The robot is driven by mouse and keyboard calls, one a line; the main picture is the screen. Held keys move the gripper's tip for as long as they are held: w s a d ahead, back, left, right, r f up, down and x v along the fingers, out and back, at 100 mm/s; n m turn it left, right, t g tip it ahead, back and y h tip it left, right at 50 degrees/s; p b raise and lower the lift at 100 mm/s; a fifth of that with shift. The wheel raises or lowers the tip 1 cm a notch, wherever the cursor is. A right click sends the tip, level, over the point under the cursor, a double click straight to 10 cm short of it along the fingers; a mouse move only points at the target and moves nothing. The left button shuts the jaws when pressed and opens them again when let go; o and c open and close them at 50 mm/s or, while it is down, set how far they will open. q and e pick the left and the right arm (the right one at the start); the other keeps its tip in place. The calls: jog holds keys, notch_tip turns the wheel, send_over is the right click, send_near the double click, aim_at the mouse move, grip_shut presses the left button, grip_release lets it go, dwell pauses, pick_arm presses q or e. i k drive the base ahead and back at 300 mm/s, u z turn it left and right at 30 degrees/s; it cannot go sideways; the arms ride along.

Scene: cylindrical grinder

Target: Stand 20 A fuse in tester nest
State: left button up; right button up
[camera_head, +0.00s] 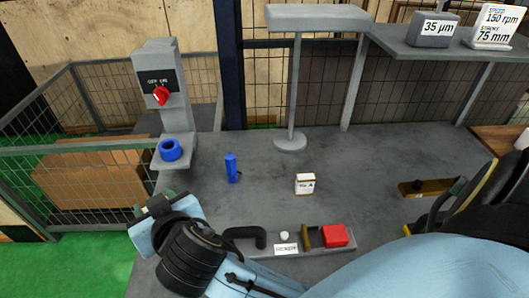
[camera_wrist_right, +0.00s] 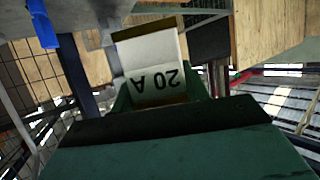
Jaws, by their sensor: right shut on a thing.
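The 20 A fuse (camera_wrist_right: 155,68) is a pale block with brown ends. It shows in the right wrist view, its "20 A" label upside down. My right gripper (camera_wrist_right: 158,98) is shut on it; the green jaw parts are in front of its lower end. In the head view my right arm comes in at the right, and I cannot make out the fuse there. My left gripper (camera_head: 152,212) is above the table's front left edge, with no object visible in it; its jaw opening is unclear. I cannot tell for sure which fixture is the tester nest.
A white labelled block (camera_head: 305,184) stands mid-table, with a blue cylinder (camera_head: 231,168) to its left. A lamp (camera_head: 290,142) stands behind. A brown plate (camera_head: 425,187) with a black knob lies at right. A labelled tray (camera_head: 286,249) with a red block (camera_head: 335,235) is in front.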

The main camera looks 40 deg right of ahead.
aim_at(313, 240)
jog(key=u, duration=1.9)
jog(key=k, duration=2.1)
jog(key=z, duration=1.25)
jog(key=i, duration=0.5)
jog(key=u, duration=0.5)
